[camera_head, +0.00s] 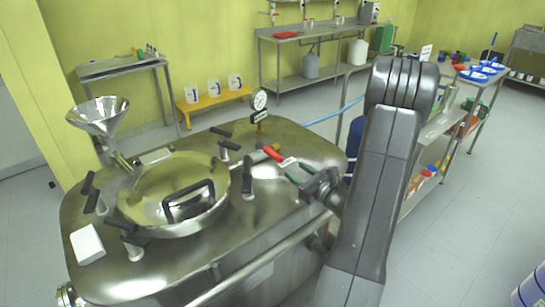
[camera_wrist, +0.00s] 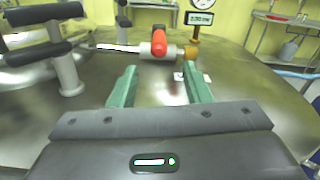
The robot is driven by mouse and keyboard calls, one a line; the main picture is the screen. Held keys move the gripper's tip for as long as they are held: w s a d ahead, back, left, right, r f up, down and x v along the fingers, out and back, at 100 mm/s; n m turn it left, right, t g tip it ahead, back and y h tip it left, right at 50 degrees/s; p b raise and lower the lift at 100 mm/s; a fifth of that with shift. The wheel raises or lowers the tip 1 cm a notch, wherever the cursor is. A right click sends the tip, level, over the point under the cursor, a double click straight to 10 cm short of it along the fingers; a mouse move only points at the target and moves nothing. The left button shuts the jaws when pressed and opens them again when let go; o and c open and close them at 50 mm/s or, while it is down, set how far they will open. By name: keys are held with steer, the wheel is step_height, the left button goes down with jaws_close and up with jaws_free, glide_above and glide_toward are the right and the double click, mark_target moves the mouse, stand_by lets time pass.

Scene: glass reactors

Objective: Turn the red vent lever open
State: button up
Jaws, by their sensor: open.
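The red vent lever (camera_head: 272,154) sits on a small valve on top of the steel reactor lid (camera_head: 270,210). In the wrist view the red lever (camera_wrist: 158,42) points toward my camera, above a pale metal valve body with a brass fitting (camera_wrist: 192,55) to its right. My gripper (camera_head: 301,175) is to the right of the lever in the head view. Its two green fingers show in the wrist view (camera_wrist: 160,88), spread apart with nothing between them. The lever lies ahead of the fingertips, roughly centred between them, and they do not appear to touch it.
Black clamp handles (camera_head: 248,170) stand around the round hatch (camera_head: 150,195). A pressure gauge (camera_head: 259,100) rises behind the lever, with a small display (camera_wrist: 201,18) below it. A steel funnel (camera_head: 98,113) stands at the left. A white block (camera_head: 87,244) lies on the lid's front left.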

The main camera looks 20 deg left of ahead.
mark_target(273, 154)
steer(key=p+x, duration=0.2)
steer(key=x, duration=1.1)
steer(key=shift+s, duration=0.15)
steer(key=shift+c, duration=0.2)
jaws_close()
